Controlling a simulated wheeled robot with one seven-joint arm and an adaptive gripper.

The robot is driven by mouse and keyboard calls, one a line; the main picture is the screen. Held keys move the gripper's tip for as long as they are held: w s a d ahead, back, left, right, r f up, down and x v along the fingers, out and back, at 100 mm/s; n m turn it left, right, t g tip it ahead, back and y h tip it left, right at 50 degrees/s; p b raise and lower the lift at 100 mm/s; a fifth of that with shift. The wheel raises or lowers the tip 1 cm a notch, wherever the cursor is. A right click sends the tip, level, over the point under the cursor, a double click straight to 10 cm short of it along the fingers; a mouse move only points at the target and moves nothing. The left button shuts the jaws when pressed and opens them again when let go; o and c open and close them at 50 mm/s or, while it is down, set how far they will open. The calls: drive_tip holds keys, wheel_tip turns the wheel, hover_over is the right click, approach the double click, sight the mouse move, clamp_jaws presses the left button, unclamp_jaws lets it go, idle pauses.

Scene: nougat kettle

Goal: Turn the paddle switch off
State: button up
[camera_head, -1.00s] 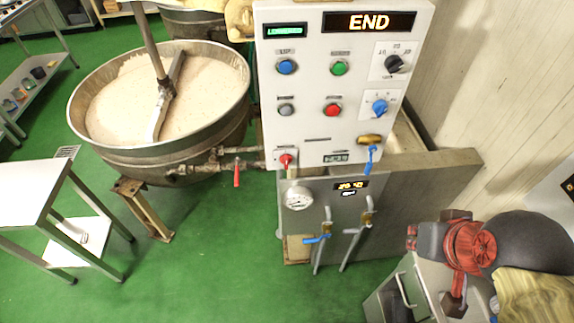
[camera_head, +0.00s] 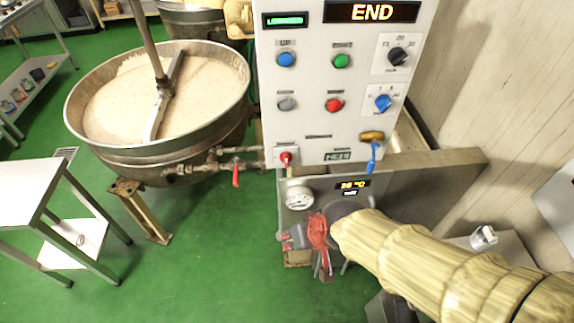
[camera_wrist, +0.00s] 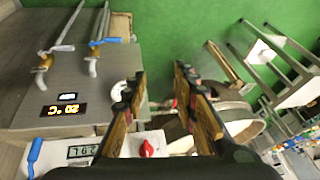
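The white control panel (camera_head: 318,120) carries a red switch (camera_head: 286,157) at its lower left, several push buttons, a black knob (camera_head: 397,56) and a blue knob (camera_head: 382,102). I cannot read which control is labelled for the paddle. The red switch also shows in the wrist view (camera_wrist: 147,149), low between my finger bases. My gripper (camera_head: 290,238) is in front of the grey box below the panel, lower than the red switch and apart from it. In the wrist view its fingers (camera_wrist: 160,74) are spread with nothing held. The paddle (camera_head: 166,95) stands in the kettle's pale mass.
The kettle (camera_head: 165,155) stands left of the panel, with a red-handled valve (camera_head: 236,175) on its pipe. A gauge (camera_head: 299,196) and a blue-handled valve (camera_head: 373,155) are close to my arm. A white table (camera_head: 25,185) stands at left. Green floor between is clear.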

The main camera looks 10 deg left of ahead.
drive_tip(key=w+a+f+t, duration=0.1)
drive_tip(key=w+a+f, duration=0.25)
drive_tip(key=a, duration=0.25)
drive_tip(key=m+t, duration=0.2)
drive_tip(key=t, duration=0.7)
approach(287, 161)
drive_tip(key=w, duration=0.2)
drive_tip(key=b+x, duration=0.1)
drive_tip(key=x, duration=0.1)
drive_tip(key=b+x, duration=0.1)
drive_tip(key=x, duration=0.2)
drive_tip(key=b+x, duration=0.1)
drive_tip(key=x, duration=0.1)
drive_tip(key=shift+w+a+f, duration=0.15)
drive_tip(key=shift+a+f, duration=0.2)
drive_tip(key=shift+f, duration=0.1)
drive_tip(key=shift+c, duration=1.3)
drive_tip(key=c, duration=0.4)
clamp_jaws()
